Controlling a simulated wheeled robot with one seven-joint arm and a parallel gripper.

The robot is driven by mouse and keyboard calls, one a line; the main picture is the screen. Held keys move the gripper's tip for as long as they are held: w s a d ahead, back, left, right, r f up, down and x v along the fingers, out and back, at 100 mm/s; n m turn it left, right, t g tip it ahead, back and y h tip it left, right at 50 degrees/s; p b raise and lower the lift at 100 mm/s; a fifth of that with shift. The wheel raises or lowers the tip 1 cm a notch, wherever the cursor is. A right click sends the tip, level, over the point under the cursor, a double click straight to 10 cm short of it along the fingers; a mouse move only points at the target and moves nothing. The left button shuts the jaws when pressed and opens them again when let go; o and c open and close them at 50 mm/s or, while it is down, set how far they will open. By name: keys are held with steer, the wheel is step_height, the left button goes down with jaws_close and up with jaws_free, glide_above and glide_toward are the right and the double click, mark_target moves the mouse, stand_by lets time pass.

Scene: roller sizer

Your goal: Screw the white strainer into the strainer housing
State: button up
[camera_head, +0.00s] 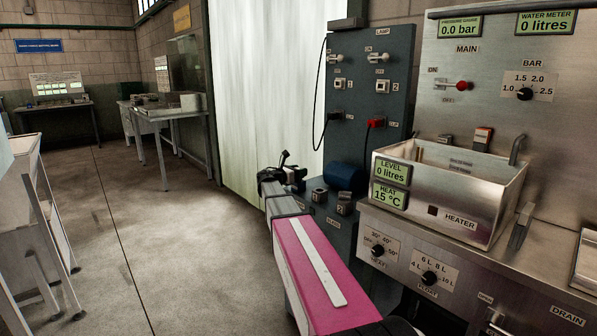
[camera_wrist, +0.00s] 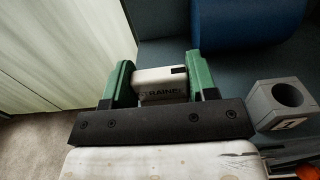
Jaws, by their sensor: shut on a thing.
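My gripper (camera_wrist: 160,78) is shut on the white strainer (camera_wrist: 162,84), which sits between its two green fingers in the wrist view. Dark lettering shows on the strainer, partly covered by the dark bar of the gripper. In the head view my gripper (camera_head: 283,178) is at the end of my pink arm, left of the dark panel's lower part; the strainer cannot be made out there. No part is clearly marked as the strainer housing. A blue cylinder (camera_head: 345,177) lies right of my gripper and also shows in the wrist view (camera_wrist: 250,22).
Grey numbered blocks with round holes stand on the dark panel (camera_head: 372,62); one block (camera_wrist: 282,103) is right of my gripper. A steel sink (camera_head: 470,215) is further right. A pale curtain (camera_head: 262,90) hangs behind. The floor (camera_head: 130,220) at left is clear.

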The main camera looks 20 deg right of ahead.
steer(key=shift+f, duration=0.75)
steer(key=o, duration=1)
steer(key=shift+a, duration=0.1)
steer(key=v, duration=1)
steer(key=shift+s+a, duration=0.15)
steer(key=shift+a, duration=0.15)
